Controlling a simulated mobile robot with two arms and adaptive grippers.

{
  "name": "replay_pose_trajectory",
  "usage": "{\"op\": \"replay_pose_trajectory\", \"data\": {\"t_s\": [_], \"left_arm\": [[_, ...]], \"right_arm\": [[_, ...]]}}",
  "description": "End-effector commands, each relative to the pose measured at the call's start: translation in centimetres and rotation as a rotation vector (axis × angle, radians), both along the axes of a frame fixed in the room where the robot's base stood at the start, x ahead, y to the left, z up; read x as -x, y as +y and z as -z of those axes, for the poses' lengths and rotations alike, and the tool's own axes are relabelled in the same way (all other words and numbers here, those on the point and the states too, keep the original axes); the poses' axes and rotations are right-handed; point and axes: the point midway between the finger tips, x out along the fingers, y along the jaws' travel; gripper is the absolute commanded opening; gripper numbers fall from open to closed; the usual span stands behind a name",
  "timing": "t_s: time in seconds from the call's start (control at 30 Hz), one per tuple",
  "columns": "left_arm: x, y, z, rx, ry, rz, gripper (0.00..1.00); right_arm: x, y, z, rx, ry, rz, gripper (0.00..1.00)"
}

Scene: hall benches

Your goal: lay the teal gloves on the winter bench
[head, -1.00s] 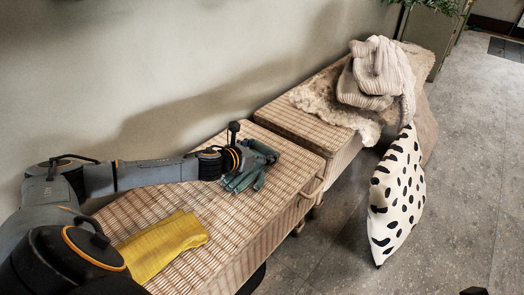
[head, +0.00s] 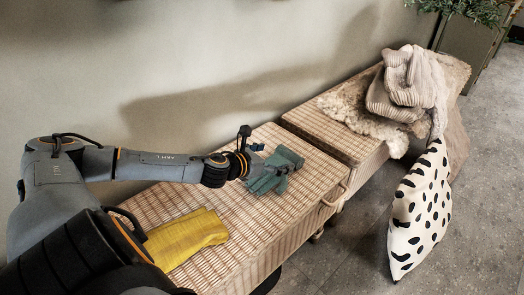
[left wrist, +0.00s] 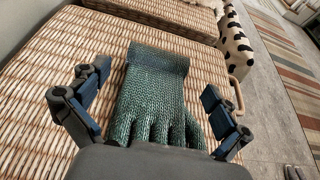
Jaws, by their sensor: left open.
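The teal gloves (head: 284,162) lie on the near wicker bench (head: 232,226), towards its far end. In the left wrist view the knitted gloves (left wrist: 155,95) lie flat, with the cuff away from me and the fingers close to the gripper's palm. My left gripper (head: 258,164) is at the gloves. In the left wrist view my left gripper (left wrist: 152,100) is open, with one finger on each side of them. I cannot tell whether it touches them. The far wicker bench (head: 330,134) bears a fleece and knitted winter things. My right gripper is not in view.
A yellow cloth (head: 186,240) lies on the near bench. A fleece (head: 358,108) and a bundle of beige knits (head: 410,80) cover much of the far bench. A spotted cushion (head: 420,212) leans against its front. A wall runs behind both benches.

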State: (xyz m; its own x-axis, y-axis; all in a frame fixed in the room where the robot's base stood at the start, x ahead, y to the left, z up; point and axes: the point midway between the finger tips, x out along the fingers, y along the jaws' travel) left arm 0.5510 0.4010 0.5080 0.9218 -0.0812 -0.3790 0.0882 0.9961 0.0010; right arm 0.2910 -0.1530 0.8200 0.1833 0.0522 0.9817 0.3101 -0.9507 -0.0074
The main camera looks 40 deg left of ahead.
Motion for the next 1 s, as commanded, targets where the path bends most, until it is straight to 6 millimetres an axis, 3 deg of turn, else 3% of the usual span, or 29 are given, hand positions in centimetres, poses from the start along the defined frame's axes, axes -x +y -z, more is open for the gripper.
{"op": "replay_pose_trajectory", "data": {"t_s": [0.4, 1.0], "left_arm": [[4.7, 0.6, -1.9, -0.009, 0.006, -0.004, 1.00], [5.5, 0.5, -2.3, 0.001, -0.001, 0.000, 1.00]], "right_arm": [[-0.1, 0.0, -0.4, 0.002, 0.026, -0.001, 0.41], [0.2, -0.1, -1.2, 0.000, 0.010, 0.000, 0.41]]}}
